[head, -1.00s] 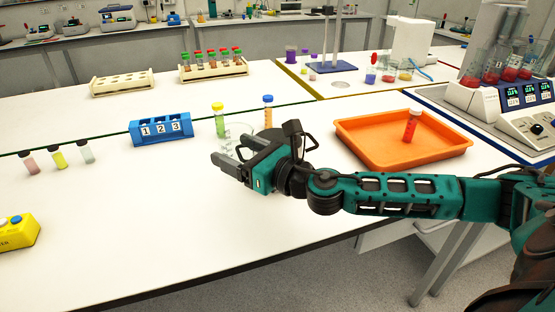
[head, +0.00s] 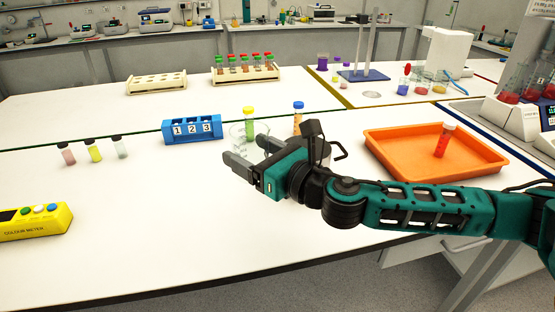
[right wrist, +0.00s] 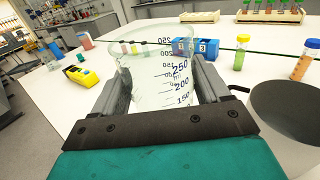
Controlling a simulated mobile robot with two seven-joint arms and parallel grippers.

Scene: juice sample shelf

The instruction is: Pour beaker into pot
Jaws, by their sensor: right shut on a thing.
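The clear glass beaker (right wrist: 160,85), with dark volume marks, stands between the two fingers of my right gripper (right wrist: 158,85), which is shut on it. In the head view the beaker (head: 239,131) shows upright beyond the fingertips of my right gripper (head: 243,153). I cannot make out its contents. The grey pot (right wrist: 285,130) with a dark top is close on the right in the right wrist view, apart from the beaker. In the head view the pot is mostly hidden behind my right wrist. My left gripper is not in view.
A blue numbered rack (head: 192,130) and two capped vials, green (head: 249,127) and orange (head: 298,118), stand nearby. An orange tray (head: 400,165) holding a red vial (head: 444,140) lies right. A yellow colour meter (head: 38,222) is left.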

